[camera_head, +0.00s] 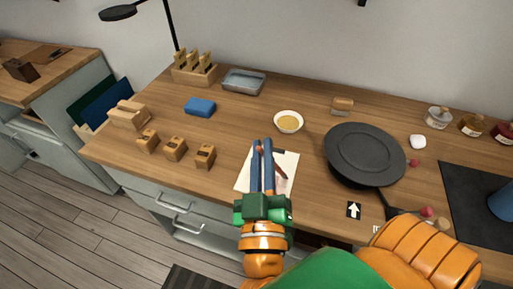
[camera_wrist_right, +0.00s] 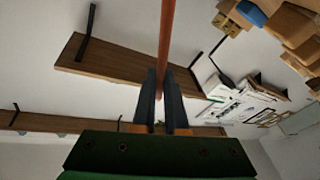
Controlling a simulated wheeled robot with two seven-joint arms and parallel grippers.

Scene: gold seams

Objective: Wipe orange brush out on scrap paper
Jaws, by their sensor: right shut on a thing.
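A white sheet of paper (camera_head: 288,160) lies on the wooden counter near its front edge. My right gripper (camera_head: 262,146) reaches over the sheet from the front and covers its middle. A reddish-brown streak shows on the sheet beside the fingers; I cannot tell whether it is paint or part of the brush. In the right wrist view, my right gripper (camera_wrist_right: 164,85) is shut on a thin orange-brown handle (camera_wrist_right: 167,35), seemingly the brush. The brush tip is not clear in either view, so I cannot tell whether it touches the paper. My left gripper is not in view.
A bowl of yellow contents (camera_head: 289,121) stands behind the paper. A black pan (camera_head: 364,155) sits to the right, its handle toward the front edge. Several small wooden blocks (camera_head: 175,149) and a blue block (camera_head: 200,106) are on the left. Glass jars (camera_head: 471,124) stand far right.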

